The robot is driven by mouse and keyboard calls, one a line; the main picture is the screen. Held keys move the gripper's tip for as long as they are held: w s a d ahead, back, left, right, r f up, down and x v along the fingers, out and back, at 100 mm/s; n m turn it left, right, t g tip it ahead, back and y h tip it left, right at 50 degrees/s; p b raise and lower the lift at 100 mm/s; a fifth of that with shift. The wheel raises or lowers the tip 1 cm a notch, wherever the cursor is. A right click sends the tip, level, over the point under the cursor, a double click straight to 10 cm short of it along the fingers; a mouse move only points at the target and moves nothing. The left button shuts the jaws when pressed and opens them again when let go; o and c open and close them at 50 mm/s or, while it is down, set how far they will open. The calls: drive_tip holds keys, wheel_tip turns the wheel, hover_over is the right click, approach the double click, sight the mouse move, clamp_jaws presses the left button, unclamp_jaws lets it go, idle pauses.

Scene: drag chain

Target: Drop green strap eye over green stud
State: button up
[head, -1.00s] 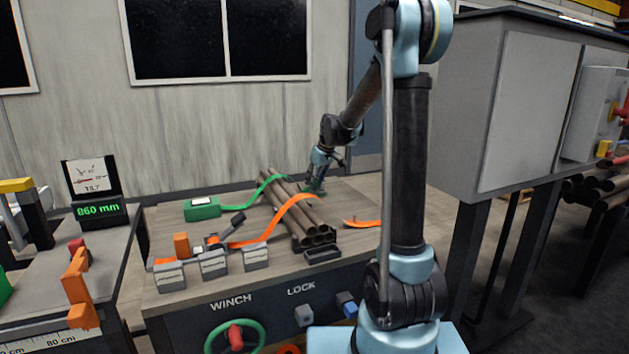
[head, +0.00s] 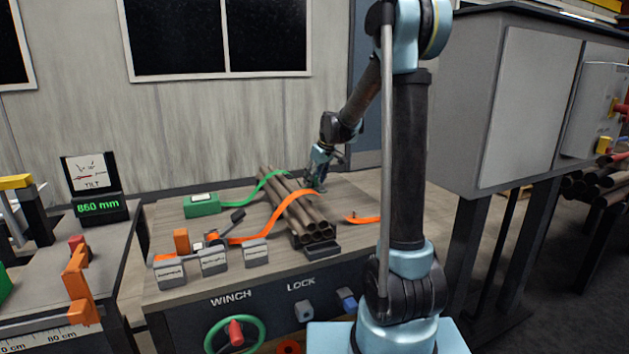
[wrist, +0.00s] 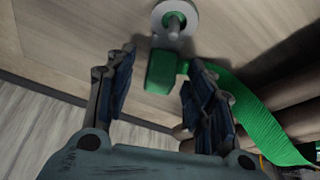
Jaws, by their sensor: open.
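The green strap (head: 268,181) runs from a green box (head: 202,205) over the pipe bundle toward my gripper (head: 317,183), at the far side of the table. In the wrist view, the strap (wrist: 262,125) comes in from the right and passes behind the right finger.
The pipe bundle (head: 297,212) lies beside my gripper. An orange strap (head: 275,215) crosses it, with its loose end (head: 362,220) on the table to the right. Several grey labelled blocks (head: 214,262) stand at the table's front left.

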drive_tip(key=shift+r, duration=0.1)
drive_tip(key=v, duration=1.1)
drive_tip(key=shift+r, duration=0.25)
drive_tip(key=shift+d, duration=0.15)
